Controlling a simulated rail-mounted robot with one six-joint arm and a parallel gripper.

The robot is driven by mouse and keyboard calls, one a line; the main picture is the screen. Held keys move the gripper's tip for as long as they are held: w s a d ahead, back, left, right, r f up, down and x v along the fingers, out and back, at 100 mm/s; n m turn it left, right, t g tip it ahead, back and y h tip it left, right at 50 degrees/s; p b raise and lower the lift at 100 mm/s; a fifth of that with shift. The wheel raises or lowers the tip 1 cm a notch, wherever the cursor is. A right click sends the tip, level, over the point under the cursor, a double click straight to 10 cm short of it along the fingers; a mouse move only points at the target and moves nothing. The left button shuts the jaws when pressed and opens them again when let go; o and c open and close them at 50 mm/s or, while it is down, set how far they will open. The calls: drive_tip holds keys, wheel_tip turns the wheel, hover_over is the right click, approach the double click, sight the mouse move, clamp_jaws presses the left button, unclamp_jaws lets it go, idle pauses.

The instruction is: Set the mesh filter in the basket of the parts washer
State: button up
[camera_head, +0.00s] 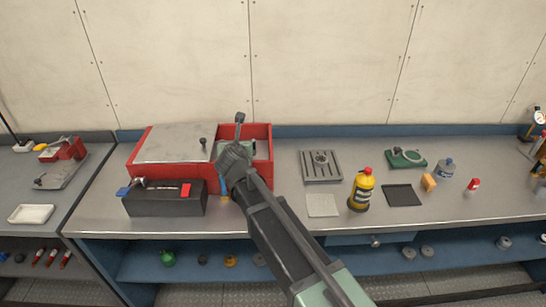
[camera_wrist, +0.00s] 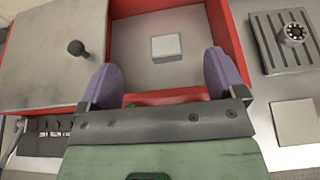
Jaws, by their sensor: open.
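The parts washer is a red box (camera_head: 262,143) with a flat grey lid (camera_head: 172,143) and dark knob over its left part. Its right part is open; the red rim (camera_wrist: 232,40) and grey floor show in the wrist view. A small pale grey block (camera_wrist: 166,48), perhaps the mesh filter, lies on that floor; I see no mesh on it. My gripper (camera_wrist: 161,77) is open and empty, its two purple fingers apart at the near rim, the block beyond the tips. In the head view my arm hides the block and fingers. I cannot make out a separate basket.
A dark box (camera_head: 165,200) stands in front of the washer. To the right are a slotted grey plate (camera_head: 321,166), a pale square pad (camera_head: 322,205), a yellow bottle (camera_head: 361,190) and a black mat (camera_head: 401,195). Bare bench lies between them.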

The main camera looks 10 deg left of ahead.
drive_tip(key=s+d+f+m+g+h, duration=0.2)
drive_tip(key=d+m, duration=0.5)
drive_tip(key=d, duration=0.3)
drive_tip(key=s+d+f+m+g+h, duration=0.1)
drive_tip(key=d+f+m+g+h, duration=0.15)
drive_tip(key=d+m, duration=0.55)
drive_tip(key=s+d+f+m+g+h, duration=0.1)
drive_tip(key=s+d+f+m+g, duration=0.3)
drive_tip(key=d, duration=0.8)
drive_tip(key=s+d+f+m+g+y, duration=0.2)
drive_tip(key=s+d+m+g, duration=0.2)
drive_tip(key=s+d+m, duration=0.9)
drive_tip(key=s+m, duration=0.1)
drive_tip(key=m, duration=0.5)
drive_tip(key=shift+d+m, duration=0.3)
drive_tip(key=shift+m, duration=0.1)
drive_tip(key=shift+w+f+g, duration=0.1)
drive_tip(key=shift+g, duration=0.15)
drive_tip(key=shift+c, duration=0.3)
